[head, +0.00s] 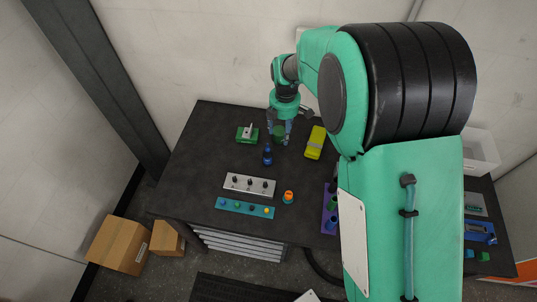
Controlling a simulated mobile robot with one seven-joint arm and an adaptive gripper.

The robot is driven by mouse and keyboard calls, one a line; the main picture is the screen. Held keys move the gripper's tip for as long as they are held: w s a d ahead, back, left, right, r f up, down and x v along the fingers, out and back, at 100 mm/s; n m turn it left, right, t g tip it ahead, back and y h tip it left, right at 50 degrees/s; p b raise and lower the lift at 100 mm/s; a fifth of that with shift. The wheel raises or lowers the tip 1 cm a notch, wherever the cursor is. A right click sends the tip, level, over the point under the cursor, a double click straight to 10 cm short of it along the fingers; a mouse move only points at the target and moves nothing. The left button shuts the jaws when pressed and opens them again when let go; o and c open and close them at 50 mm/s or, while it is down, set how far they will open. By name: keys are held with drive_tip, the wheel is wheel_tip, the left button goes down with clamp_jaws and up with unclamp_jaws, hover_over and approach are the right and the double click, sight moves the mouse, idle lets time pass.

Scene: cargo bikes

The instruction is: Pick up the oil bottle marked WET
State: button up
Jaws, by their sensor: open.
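My gripper (281,130) is open and points down over the back of the dark table (205,150). A dark green round thing (279,133) shows at its fingertips; I cannot tell whether it stands between the fingers or below them. A small dark blue bottle (267,156) stands just in front of the gripper. A small bottle with an orange top (288,197) stands nearer the front edge. No marking, WET or other, is readable at this size.
A green block with a light top (247,134) lies left of the gripper, a yellow-green object (315,143) right. Nearer are a white rack (249,186), a teal strip (244,207) and a purple rack (329,212). My arm hides the table's right middle. The table's left side is clear.

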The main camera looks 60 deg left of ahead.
drive_tip(key=n, duration=0.2)
approach(268, 154)
drive_tip(key=shift+w+a+f, duration=0.1)
drive_tip(key=shift+w+a, duration=0.15)
drive_tip(key=shift+a, duration=0.25)
drive_tip(key=shift+w+a, duration=0.25)
drive_tip(key=shift+a, duration=0.2)
drive_tip(key=shift+f, duration=0.1)
drive_tip(key=shift+f+p, duration=0.5)
drive_tip(key=shift+f, duration=3.7)
drive_tip(key=shift+f, duration=0.15)
drive_tip(key=shift+d+f+p, duration=0.1)
drive_tip(key=shift+f+p, duration=0.1)
drive_tip(key=shift+f, duration=0.5)
drive_tip(key=shift+d+f+p, duration=0.15)
drive_tip(key=shift+f, duration=1.6)
